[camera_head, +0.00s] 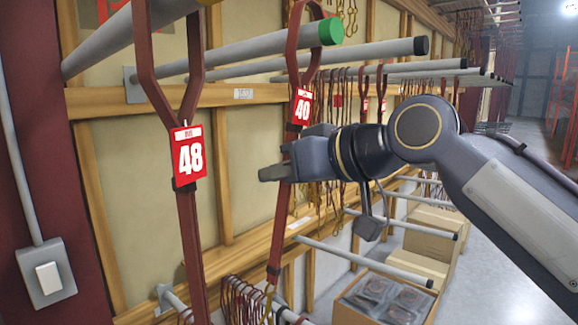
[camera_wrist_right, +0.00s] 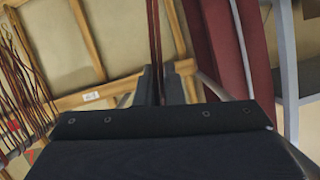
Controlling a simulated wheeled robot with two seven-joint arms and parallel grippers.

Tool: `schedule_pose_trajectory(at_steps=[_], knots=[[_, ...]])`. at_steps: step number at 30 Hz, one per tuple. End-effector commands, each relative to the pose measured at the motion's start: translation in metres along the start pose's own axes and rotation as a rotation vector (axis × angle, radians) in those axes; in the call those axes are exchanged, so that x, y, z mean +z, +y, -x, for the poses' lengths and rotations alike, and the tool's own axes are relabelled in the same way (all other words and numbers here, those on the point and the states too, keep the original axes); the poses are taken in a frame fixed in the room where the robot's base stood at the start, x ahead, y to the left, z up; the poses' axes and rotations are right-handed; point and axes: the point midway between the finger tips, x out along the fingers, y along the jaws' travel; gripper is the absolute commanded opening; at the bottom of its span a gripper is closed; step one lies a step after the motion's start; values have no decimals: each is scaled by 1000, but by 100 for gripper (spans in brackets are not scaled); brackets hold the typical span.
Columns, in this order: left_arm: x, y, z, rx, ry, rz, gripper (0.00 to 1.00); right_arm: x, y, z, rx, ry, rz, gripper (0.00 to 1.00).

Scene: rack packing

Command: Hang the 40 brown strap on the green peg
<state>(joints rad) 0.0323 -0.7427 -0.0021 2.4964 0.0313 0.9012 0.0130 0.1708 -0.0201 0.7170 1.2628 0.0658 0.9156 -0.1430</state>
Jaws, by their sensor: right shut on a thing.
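The brown strap with the red 40 tag (camera_head: 302,107) hangs upright, its loop level with the green-capped peg (camera_head: 331,31). One side of the loop crosses in front of the peg just behind the cap, and the other seems to pass behind it. The loop's top is above the peg; I cannot tell whether it rests on it. My right gripper (camera_head: 275,172) is shut on the strap below the tag. In the right wrist view the strap (camera_wrist_right: 153,45) runs up from between my fingers (camera_wrist_right: 152,85). My left gripper is not in view.
A strap with a 48 tag (camera_head: 189,158) hangs in front at left. Grey pegs, one black-capped (camera_head: 421,46), extend beside and beyond the green one. Many thin straps hang behind my right arm. A cardboard box (camera_head: 385,295) with packets stands below. The aisle floor at right is clear.

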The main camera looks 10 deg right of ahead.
Motion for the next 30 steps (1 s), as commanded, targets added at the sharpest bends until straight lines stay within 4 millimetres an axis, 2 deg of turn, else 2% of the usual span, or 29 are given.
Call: schedule_pose_trajectory(at_steps=[7, 18, 30], knots=[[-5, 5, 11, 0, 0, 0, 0, -7, -1, -14, -1, 0, 0, 0], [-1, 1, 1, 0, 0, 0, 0, 8, 4, -31, -1, 0, 1, 0], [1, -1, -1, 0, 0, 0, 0, 12, 5, -34, 0, 1, 0, 0]])
